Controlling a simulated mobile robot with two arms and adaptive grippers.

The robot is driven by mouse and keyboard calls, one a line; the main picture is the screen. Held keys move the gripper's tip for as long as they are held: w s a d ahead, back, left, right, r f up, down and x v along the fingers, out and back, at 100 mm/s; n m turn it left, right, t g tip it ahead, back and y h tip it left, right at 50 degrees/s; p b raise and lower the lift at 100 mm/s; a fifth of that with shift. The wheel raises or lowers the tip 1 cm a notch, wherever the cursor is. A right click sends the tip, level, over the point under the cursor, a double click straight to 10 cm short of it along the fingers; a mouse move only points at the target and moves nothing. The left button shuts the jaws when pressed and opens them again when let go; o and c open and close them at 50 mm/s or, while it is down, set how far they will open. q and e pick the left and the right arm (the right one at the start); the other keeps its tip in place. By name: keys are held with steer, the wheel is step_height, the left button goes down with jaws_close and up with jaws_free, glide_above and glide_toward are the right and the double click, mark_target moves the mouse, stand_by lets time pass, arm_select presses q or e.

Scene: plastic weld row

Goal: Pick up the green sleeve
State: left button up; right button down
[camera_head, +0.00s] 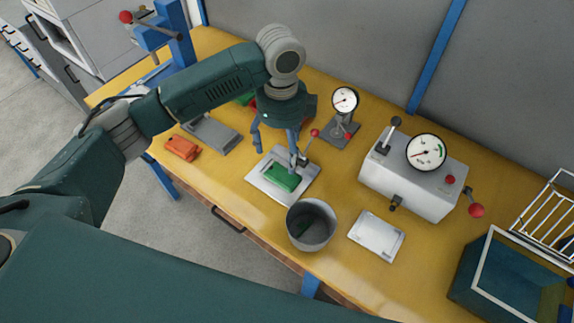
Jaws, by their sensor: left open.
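A green piece (281,178), which looks like the green sleeve, lies on a light metal plate (262,187) near the middle of the bench. My left gripper (277,154) points down just behind it, with its blue-grey fingers spread apart and nothing between them. The right finger comes down close to the back right corner of the green piece; I cannot tell whether it touches. A second green thing (244,99) shows only partly behind my left arm. My right gripper is not in view.
A grey cup (311,225) stands right in front of the plate, with a white tray (377,236) to its right. A gauge stand (341,124) and a grey gauge box (413,178) stand behind. An orange piece (182,148) and a grey plate (213,135) lie left.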

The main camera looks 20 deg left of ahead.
mark_target(279, 178)
arm_select(q)
steer(key=f, duration=0.1)
steer(key=s, duration=0.1)
steer(key=f, duration=0.1)
steer(key=shift+s+a+f+p, duration=0.25)
steer(key=shift+f+p, duration=0.05)
steer(key=shift+f, duration=0.95)
steer(key=shift+w+d+f, duration=0.1)
steer(key=shift+w+f, duration=0.05)
steer(key=shift+f, duration=0.2)
steer(key=f+p, duration=0.2)
steer(key=f, duration=0.2)
steer(key=shift+s+f, duration=0.15)
steer(key=shift+s, duration=0.05)
steer(key=shift+f, duration=0.3)
steer(key=shift+w+f, duration=0.1)
steer(key=shift+c, duration=0.2)
steer(key=c, duration=0.9)
steer(key=shift+c, duration=0.5)
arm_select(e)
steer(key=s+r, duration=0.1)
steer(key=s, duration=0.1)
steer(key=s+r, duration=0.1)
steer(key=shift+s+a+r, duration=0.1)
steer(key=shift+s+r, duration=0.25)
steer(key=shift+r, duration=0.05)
